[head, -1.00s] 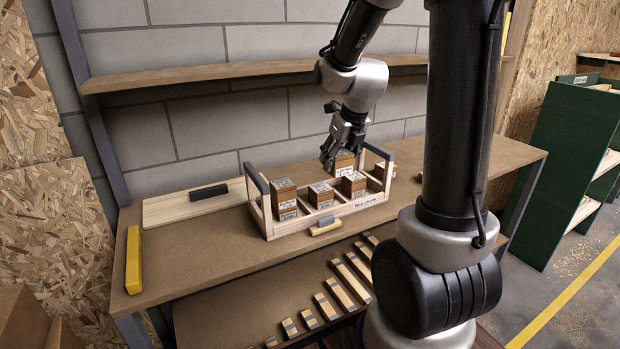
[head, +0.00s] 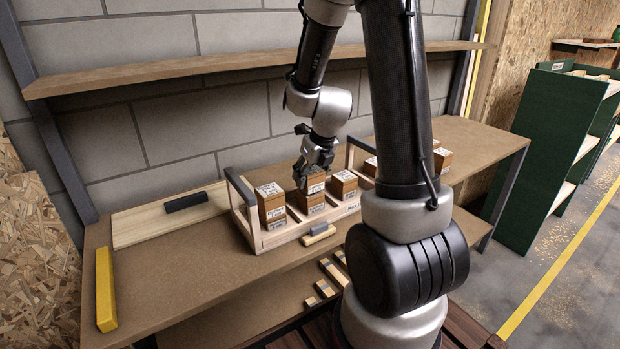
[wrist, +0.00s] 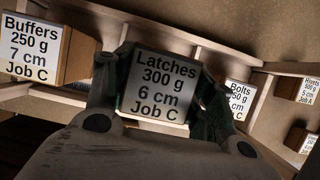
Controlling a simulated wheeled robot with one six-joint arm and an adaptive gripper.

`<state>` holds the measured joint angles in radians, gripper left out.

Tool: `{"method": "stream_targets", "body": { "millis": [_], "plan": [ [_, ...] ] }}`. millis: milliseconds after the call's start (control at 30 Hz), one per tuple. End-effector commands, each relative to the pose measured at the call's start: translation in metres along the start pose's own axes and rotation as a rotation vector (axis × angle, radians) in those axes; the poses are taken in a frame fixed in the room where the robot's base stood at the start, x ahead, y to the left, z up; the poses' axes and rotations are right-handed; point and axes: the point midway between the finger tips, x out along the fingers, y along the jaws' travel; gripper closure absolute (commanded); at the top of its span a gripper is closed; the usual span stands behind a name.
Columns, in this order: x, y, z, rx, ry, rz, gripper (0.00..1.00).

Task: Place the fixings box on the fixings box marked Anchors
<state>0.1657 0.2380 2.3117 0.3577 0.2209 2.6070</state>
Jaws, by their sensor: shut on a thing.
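My gripper (head: 317,160) is shut on a brown fixings box (head: 313,182) with a white label. In the wrist view this held box (wrist: 162,85) reads "Latches 300 g 6 cm Job C". In the head view it appears directly over another box (head: 311,204) in the open wooden carrier (head: 290,238). I cannot tell whether the two touch. The lower box's name is too small to read, and the word Anchors is not legible anywhere. A box marked Buffers (wrist: 32,45) is left of the held box, and one marked Bolts (wrist: 238,98) is right.
The carrier has dark end handles (head: 240,187) and stands on the bench (head: 190,265). A stacked box (head: 270,203) and another box (head: 344,184) stand close on either side of the held one. A shelf (head: 220,75) runs behind.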

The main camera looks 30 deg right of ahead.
Motion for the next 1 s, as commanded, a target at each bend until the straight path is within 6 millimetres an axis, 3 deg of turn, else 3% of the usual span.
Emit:
{"method": "stream_targets", "body": {
  "millis": [100, 433, 467, 567, 1000],
  "plan": [
    [0.0102, -0.0004, -0.004, 0.0, 0.0, -0.001, 0.78],
    [0.0125, -0.0004, -0.0046, 0.0, -0.002, -0.002, 0.78],
    [0.0126, -0.0003, -0.0049, 0.0, -0.001, -0.001, 0.41],
    [0.0124, -0.0003, -0.0048, 0.0, -0.001, -0.001, 0.23],
    [0.0039, -0.0001, -0.0036, -0.001, -0.003, -0.001, 0.23]
  ]
}}
